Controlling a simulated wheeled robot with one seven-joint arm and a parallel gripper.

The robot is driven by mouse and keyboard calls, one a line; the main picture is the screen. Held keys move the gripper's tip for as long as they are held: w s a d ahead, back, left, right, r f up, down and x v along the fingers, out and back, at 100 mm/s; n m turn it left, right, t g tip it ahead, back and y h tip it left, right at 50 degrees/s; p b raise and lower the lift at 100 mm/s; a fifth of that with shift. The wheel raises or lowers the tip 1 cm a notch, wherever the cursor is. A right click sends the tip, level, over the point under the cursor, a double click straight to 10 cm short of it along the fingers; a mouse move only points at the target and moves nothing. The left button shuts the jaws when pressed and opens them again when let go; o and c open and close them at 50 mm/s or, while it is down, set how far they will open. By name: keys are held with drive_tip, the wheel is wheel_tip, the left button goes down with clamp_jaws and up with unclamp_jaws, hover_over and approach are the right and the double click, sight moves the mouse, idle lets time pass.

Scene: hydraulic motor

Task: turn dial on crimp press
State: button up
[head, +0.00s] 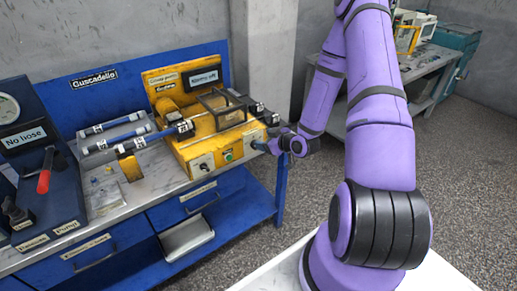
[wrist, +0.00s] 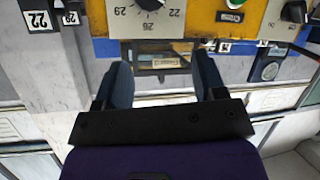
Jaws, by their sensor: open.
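The yellow crimp press (head: 200,150) stands on the bench in the head view. Its front panel carries a black knob (head: 203,164) at left and a green button (head: 228,155) in the middle. In the wrist view, which looks upside down, a numbered dial (wrist: 148,18) marked 22, 26 and 29 shows at the top; its upper part is cut off. My gripper (head: 269,146) is at the right end of the panel in the head view. In the wrist view my gripper (wrist: 159,60) is open and empty, its fingers either side of the dial's line; contact cannot be told.
Hose pieces (head: 113,124) lie on racks left of the press. The blue bench (head: 240,205) has drawers below. Another table (head: 420,70) stands at the back right. Grey floor is open between them.

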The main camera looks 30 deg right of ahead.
drive_tip(key=s+f+m+t+h, duration=0.2)
drive_tip(key=s+f+m+t, duration=0.3)
drive_tip(key=f, duration=0.3)
drive_tip(key=w, duration=1)
drive_tip(key=shift+r+n, duration=0.25)
drive_tip(key=shift+n, duration=0.05)
drive_tip(key=c, duration=0.9)
